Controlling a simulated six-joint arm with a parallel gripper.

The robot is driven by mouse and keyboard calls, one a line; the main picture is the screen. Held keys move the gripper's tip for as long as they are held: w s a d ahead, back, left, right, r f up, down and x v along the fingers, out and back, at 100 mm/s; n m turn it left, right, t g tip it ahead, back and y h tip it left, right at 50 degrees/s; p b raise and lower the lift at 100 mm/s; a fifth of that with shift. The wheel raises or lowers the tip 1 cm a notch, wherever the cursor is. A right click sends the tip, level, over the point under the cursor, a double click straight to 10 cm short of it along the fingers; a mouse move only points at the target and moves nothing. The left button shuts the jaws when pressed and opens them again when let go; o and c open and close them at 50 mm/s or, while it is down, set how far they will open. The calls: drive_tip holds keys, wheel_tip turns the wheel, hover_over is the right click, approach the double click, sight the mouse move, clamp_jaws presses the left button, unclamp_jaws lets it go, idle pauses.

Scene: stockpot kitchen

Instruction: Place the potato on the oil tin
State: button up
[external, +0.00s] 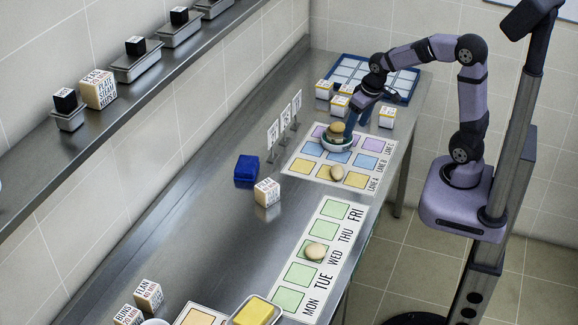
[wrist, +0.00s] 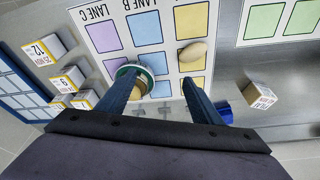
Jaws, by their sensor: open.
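A tan, potato-like lump (external: 336,128) sits on top of a brownish item in a round, green-rimmed pale dish (external: 338,146) on the lane card. The dish also shows in the wrist view (wrist: 128,71), partly hidden by a finger. A second tan lump (external: 337,173) lies on a yellow lane square and shows in the wrist view (wrist: 192,51). A third (external: 316,251) lies on a green day square. No label marks the oil tin; a dark blue container (external: 246,171) stands left of the card. My gripper (wrist: 162,77) is open and empty, its left finger overlapping the dish in view.
Several small labelled boxes (external: 341,106) and a blue tray (external: 375,73) stand beyond the lane card. Upright signs (external: 285,122) stand at its left. A labelled cube (external: 267,192) and a butter dish (external: 253,312) are nearer.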

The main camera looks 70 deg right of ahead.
drive_tip(key=s+a+f+n+g, duration=0.1)
drive_tip(key=s+a+f, duration=0.2)
drive_tip(key=s+a, duration=0.2)
drive_tip(key=s+a+f+n+g+y, duration=0.1)
drive_tip(key=s+a+f, duration=0.3)
drive_tip(key=s, duration=0.5)
drive_tip(key=shift+s+a+n+g, duration=0.2)
drive_tip(key=shift+a+n+g, duration=0.2)
drive_tip(key=shift+a+n, duration=0.5)
